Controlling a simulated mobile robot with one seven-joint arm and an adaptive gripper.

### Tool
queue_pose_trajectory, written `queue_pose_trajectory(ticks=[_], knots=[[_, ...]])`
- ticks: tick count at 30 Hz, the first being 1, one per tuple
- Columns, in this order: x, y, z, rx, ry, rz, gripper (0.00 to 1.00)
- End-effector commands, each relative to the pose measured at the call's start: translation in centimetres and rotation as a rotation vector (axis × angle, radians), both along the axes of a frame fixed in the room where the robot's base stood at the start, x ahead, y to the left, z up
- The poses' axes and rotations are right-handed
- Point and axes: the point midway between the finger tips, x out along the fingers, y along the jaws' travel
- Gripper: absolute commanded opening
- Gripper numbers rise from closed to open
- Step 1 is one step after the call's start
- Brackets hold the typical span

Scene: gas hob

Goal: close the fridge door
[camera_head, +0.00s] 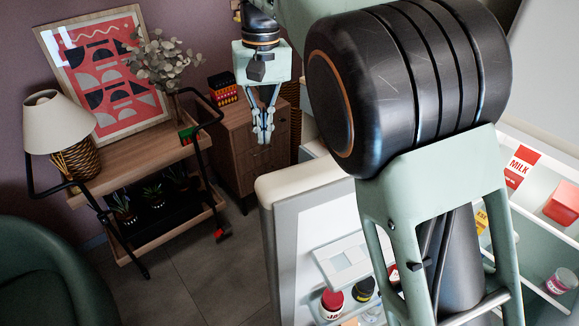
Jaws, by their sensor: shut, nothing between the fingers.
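The fridge door (289,203) stands open in the lower middle, a pale panel with a rounded top edge. Its inner side faces me and carries a shelf with jars (332,303). The fridge interior (551,235) shows at the right, with a milk carton (522,167) on a shelf. My gripper (264,136) points down in the upper middle, to the left of and apparently beyond the door, with its fingers together and empty. I see no contact with the door. My arm hides part of the door and the fridge opening.
A wooden cart (140,158) with a lamp (62,122), a framed picture and plants stands at the left. A wooden cabinet (235,150) stands behind my gripper. A green armchair (45,275) fills the lower left corner. Tiled floor (200,275) is clear left of the door.

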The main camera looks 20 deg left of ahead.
Motion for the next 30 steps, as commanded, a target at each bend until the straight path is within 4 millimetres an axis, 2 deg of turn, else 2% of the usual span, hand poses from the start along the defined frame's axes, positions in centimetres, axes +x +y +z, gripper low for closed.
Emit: queue_pose_trajectory(ticks=[1, 6, 14, 20, 28, 30], knots=[[-1.6, 1.0, -1.7, -0.049, 0.033, 0.055, 0.00], [-4.9, 2.1, -4.4, -0.149, 0.102, 0.160, 0.00], [-5.9, 2.1, -6.2, -0.174, 0.121, 0.185, 0.00], [-6.5, 1.4, -9.5, -0.175, 0.122, 0.183, 0.00], [-7.4, 0.3, -15.0, -0.174, 0.121, 0.182, 0.00], [-8.0, -0.2, -14.4, -0.169, 0.118, 0.184, 0.00]])
